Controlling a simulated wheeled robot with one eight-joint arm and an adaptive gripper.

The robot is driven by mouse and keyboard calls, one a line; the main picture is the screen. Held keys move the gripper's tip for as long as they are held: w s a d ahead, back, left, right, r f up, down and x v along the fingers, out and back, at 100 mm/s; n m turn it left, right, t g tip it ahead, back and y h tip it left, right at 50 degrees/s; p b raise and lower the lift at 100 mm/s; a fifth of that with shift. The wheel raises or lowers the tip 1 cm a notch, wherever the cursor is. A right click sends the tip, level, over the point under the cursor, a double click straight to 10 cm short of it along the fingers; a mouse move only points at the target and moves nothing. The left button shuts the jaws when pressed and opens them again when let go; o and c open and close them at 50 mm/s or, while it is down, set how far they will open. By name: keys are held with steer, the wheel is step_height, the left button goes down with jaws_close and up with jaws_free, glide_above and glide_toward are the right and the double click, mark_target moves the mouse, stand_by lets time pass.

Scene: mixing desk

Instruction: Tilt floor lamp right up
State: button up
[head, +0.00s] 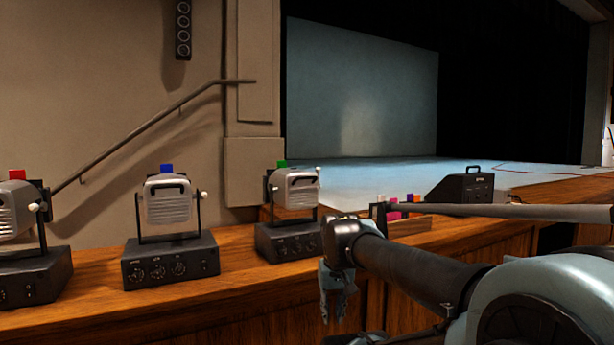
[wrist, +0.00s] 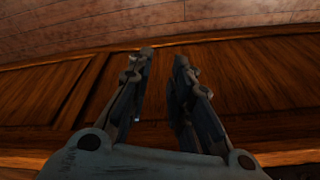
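Three grey lamps on black control boxes stand in a row on the wooden desk in the head view. The right one (head: 293,190) has a green tab on top, and its head is held in a side bracket. The middle lamp (head: 168,201) has a blue tab. The left lamp (head: 16,210), with a red tab, is cut off by the frame edge. My gripper (head: 338,312) hangs low in front of the desk, right of and below the green-tabbed lamp, apart from it. In the wrist view my gripper (wrist: 164,57) has its fingers apart with nothing between them.
The wooden desk (head: 95,318) runs along the front. A black box (head: 461,188) and several small coloured blocks sit on the right. A rod crosses above my arm there. A handrail (head: 150,125) is on the wall behind.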

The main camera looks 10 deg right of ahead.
steer(key=w+r+m, duration=0.4)
steer(key=w+r, duration=0.9)
steer(key=r, duration=0.4)
steer(key=w+r+m, duration=0.5)
steer(key=w+r, duration=0.7)
steer(key=r, duration=0.4)
steer(key=w+r+m, duration=0.4)
steer(key=w+r, duration=0.9)
steer(key=r, duration=0.4)
steer(key=shift+y, duration=0.3)
steer(key=w+f, duration=0.1)
steer(key=f, duration=0.4)
steer(key=w+f, duration=0.1)
steer(key=f, duration=0.5)
steer(key=w+f, duration=0.1)
steer(key=f, duration=0.5)
steer(key=shift+a+f, duration=0.1)
steer(key=shift+a, duration=0.05)
jaws_close()
